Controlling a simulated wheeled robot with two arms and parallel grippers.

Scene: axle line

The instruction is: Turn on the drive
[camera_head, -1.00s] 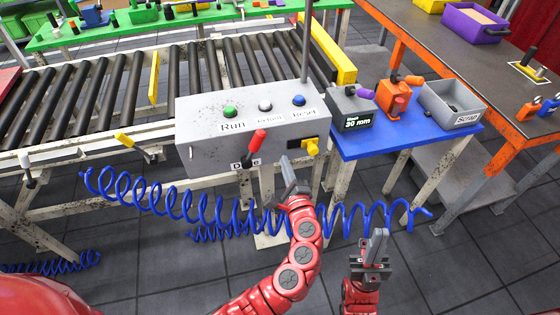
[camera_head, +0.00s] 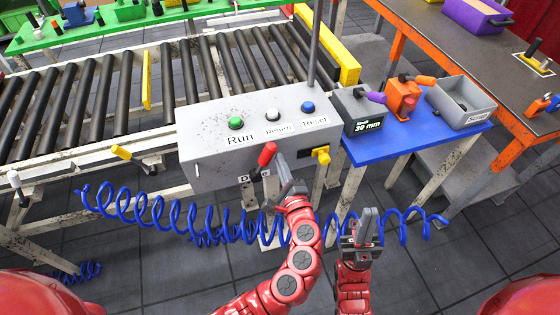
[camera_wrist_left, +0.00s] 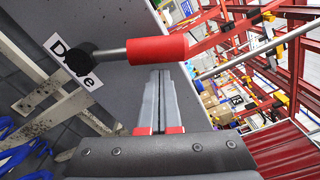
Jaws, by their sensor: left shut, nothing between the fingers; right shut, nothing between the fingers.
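The grey control box (camera_head: 210,165) stands at the roller conveyor. On its front is a lever with a red handle (camera_head: 267,153), which points up and slightly right. It shows close up in the left wrist view (camera_wrist_left: 157,50), beside a partly covered label (camera_wrist_left: 70,60) that seems to read Drive. My left gripper (camera_head: 279,163) is shut and empty, just right of the red handle; whether they touch I cannot tell. Its closed fingers show below the handle in the wrist view (camera_wrist_left: 157,90). My right gripper (camera_head: 367,222) is shut and empty, low in front of the blue table.
The box top carries green (camera_head: 236,123), white (camera_head: 273,115) and blue (camera_head: 308,107) buttons. A coiled blue hose (camera_head: 170,213) hangs below. A blue table (camera_head: 400,140) with a scrap bin (camera_head: 462,103) stands right.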

